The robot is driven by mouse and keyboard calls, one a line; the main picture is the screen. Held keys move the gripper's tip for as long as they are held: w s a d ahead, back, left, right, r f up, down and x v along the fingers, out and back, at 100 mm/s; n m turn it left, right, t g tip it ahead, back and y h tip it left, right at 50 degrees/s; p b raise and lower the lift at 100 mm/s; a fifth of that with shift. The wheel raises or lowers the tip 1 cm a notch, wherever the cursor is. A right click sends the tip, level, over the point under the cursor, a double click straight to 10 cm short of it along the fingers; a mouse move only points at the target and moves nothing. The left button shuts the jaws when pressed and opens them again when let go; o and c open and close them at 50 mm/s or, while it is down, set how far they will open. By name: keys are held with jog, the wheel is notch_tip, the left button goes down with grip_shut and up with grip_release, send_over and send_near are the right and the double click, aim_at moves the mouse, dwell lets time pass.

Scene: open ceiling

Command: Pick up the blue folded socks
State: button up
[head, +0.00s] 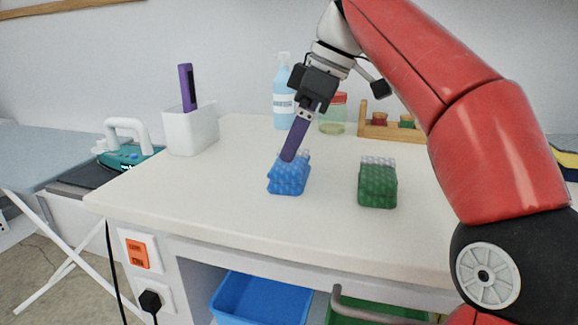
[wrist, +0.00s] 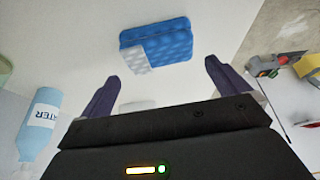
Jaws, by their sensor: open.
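The blue folded socks (head: 288,178) lie on the white tabletop, left of centre in the head view. They have a textured blue body and a pale grey-white patch. In the wrist view the socks (wrist: 165,42) lie beyond the fingertips, between the lines of the two fingers. My gripper (head: 288,157) points down and slightly left, with its purple fingers at the socks' upper edge in the head view. In the wrist view my gripper (wrist: 162,70) is open and empty, with its fingers wide apart. In the head view one finger hides part of the socks.
Green folded socks (head: 377,185) lie to the right on the table (head: 225,215). A white holder (head: 190,131) with a purple item stands at left. A water bottle (head: 282,92), a jar (head: 333,115) and a wooden rack (head: 380,130) stand behind. The front left tabletop is clear.

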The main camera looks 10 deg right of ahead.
jog(key=shift+d+b+x, duration=0.2)
jog(key=shift+b+x, duration=0.05)
jog(key=shift+x, duration=1.25)
jog(key=shift+d+b+x, duration=0.2)
jog(key=shift+x, duration=1.3)
jog(key=shift+f, duration=0.15)
jog(key=shift+c, duration=0.3)
jog(key=c, duration=0.5)
jog(key=shift+c, duration=0.2)
notch_tip(320, 180, up, 10)
jog(key=shift+a+f+p, duration=0.1)
jog(key=shift+f+p, duration=0.1)
jog(key=shift+p, duration=0.3)
jog(key=shift+s+r, duration=0.1)
jog(key=shift+r, duration=0.05)
